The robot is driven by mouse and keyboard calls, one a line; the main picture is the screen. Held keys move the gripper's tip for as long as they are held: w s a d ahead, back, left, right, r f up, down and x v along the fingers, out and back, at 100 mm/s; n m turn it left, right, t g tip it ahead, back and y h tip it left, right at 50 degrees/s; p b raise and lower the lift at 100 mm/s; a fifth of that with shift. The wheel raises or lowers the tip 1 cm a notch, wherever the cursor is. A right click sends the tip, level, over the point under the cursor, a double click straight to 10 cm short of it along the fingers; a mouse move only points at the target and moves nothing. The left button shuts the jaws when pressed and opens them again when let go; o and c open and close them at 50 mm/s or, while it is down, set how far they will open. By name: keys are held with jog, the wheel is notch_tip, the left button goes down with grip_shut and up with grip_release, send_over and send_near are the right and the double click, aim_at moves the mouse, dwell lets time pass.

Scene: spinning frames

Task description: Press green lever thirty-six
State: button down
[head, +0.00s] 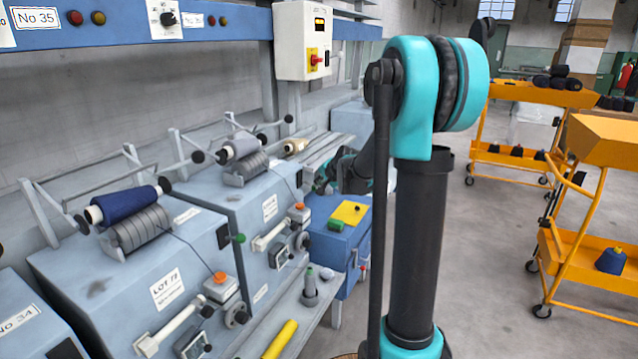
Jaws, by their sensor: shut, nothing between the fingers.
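A green knob (238,238) sits between the two nearer blue-grey spinning machines, near the black fitting on the nearest one's side. I cannot tell which machine it belongs to, and I cannot read a number thirty-six. My gripper (323,184) is small and partly hidden beyond my dark arm link, above the blue box at the end of the machine row. Its fingers are shut and empty. It is well apart from this green knob. A sign reading No 35 (36,17) is on the blue overhead beam.
The nearest machine (100,275) carries a navy bobbin (128,205) and an orange-topped lever (220,285). Orange carts (590,250) stand right; grey floor between is clear.

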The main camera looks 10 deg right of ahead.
jog(key=shift+r, duration=0.15)
jog(key=shift+r, duration=0.7)
